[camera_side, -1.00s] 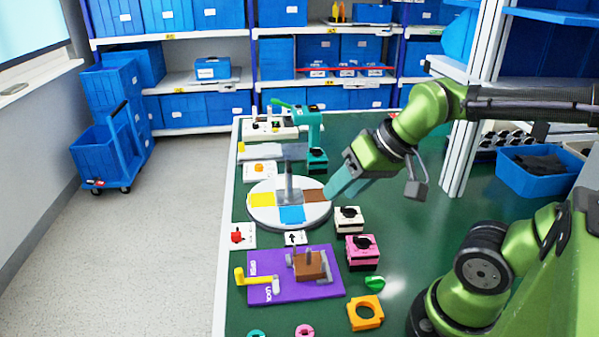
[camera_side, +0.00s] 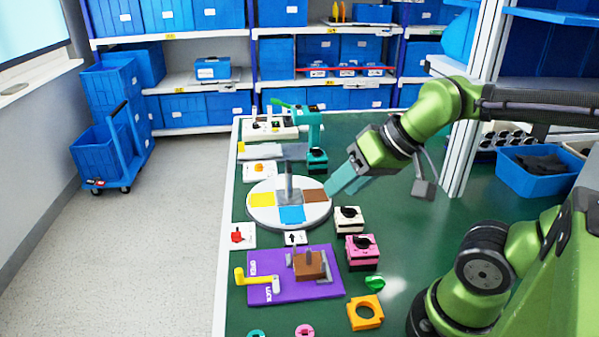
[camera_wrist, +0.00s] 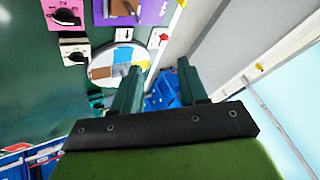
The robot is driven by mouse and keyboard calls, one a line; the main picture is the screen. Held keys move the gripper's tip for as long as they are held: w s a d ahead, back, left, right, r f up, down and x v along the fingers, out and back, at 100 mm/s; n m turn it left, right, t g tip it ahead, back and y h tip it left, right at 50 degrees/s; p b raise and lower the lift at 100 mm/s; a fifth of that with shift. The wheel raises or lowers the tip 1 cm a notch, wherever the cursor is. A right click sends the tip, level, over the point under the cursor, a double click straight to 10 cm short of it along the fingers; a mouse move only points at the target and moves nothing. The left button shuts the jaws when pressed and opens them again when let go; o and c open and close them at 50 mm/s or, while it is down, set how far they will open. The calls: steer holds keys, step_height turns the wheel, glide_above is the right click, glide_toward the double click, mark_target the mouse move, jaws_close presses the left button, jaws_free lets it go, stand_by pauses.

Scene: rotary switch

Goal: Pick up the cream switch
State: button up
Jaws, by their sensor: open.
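The cream switch (camera_side: 348,219) is a small cream block with a black rotary knob, standing on the green table just right of the round turntable. In the wrist view it also shows (camera_wrist: 75,50) at the upper left, below the pink switch. My gripper (camera_side: 332,193) hangs tilted in the air, above and behind the cream switch, near the turntable's right edge. In the wrist view its two teal fingers (camera_wrist: 160,80) are apart with nothing between them. The gripper does not touch the switch.
A pink switch (camera_side: 361,252) stands close in front of the cream one. The white turntable (camera_side: 262,217) with coloured sectors and a grey post is to the left. A purple latch board (camera_side: 265,293) lies in front. The green table (camera_side: 430,220) is clear to the right.

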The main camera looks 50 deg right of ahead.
steer(key=o, duration=1)
steer(key=shift+o, duration=0.2)
steer(key=m+g, duration=0.4)
steer(key=m, duration=1.7)
glide_toward(350, 207)
step_height(350, 207, up, 3)
steer(key=s+d, duration=0.2)
steer(key=m+y, duration=0.1)
steer(key=m, duration=0.2)
steer(key=x, duration=1)
steer(key=w+x, duration=0.1)
steer(key=x, duration=0.5)
steer(key=shift+r, duration=0.15)
